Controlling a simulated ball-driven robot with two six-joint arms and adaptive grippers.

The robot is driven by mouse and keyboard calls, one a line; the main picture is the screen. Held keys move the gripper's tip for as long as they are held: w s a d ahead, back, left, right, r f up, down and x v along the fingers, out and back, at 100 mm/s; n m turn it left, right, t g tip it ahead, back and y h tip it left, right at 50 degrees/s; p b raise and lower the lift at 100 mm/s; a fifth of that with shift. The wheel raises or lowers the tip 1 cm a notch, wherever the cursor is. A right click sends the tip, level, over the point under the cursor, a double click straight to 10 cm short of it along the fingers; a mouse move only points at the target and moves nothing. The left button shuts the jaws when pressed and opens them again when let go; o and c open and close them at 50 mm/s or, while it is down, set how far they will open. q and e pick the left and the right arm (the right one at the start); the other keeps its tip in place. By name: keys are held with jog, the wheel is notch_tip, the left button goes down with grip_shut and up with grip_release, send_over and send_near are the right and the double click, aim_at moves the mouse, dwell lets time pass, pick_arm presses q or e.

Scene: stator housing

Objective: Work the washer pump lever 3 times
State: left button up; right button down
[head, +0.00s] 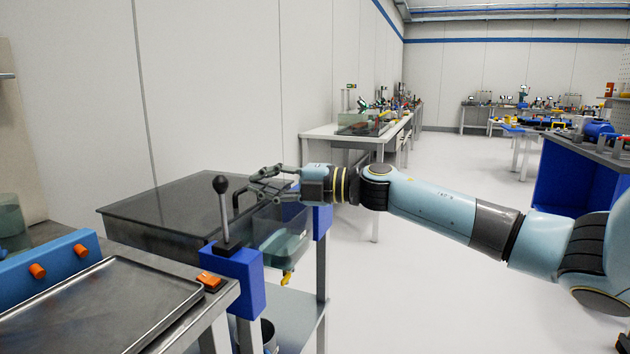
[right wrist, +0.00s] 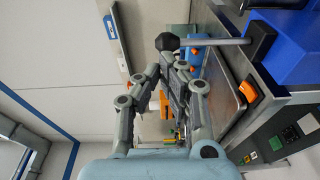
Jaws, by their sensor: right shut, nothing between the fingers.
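The washer pump lever (head: 223,212) is a thin grey rod with a black knob. It stands roughly upright on a blue block (head: 236,277) at the front corner of the washer, a wide dark-topped tank (head: 165,208). My right gripper (head: 256,187) is shut and empty, to the right of the knob and at about its height in the head view. In the right wrist view, the black knob (right wrist: 167,42) shows just beyond the fingertips (right wrist: 162,66), with its rod running to the right. The knob is not between the fingers. My left gripper is not in view.
A metal tray (head: 100,312) and a blue panel (head: 50,268) with orange knobs lie at the left front. An orange switch (head: 210,281) sits beside the blue block. A clear container (head: 285,240) with a yellow tap hangs below my right gripper. Open floor lies to the right.

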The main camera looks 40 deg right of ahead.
pick_arm(q)
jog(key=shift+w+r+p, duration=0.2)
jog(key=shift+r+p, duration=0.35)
jog(key=shift+p, duration=0.05)
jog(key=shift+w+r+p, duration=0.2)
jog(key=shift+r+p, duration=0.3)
jog(key=shift+p, duration=0.05)
pick_arm(e)
jog(key=v, duration=0.8)
jog(key=shift+s+d+r, duration=0.15)
jog(key=shift+d+r, duration=0.1)
jog(key=shift+r, duration=0.1)
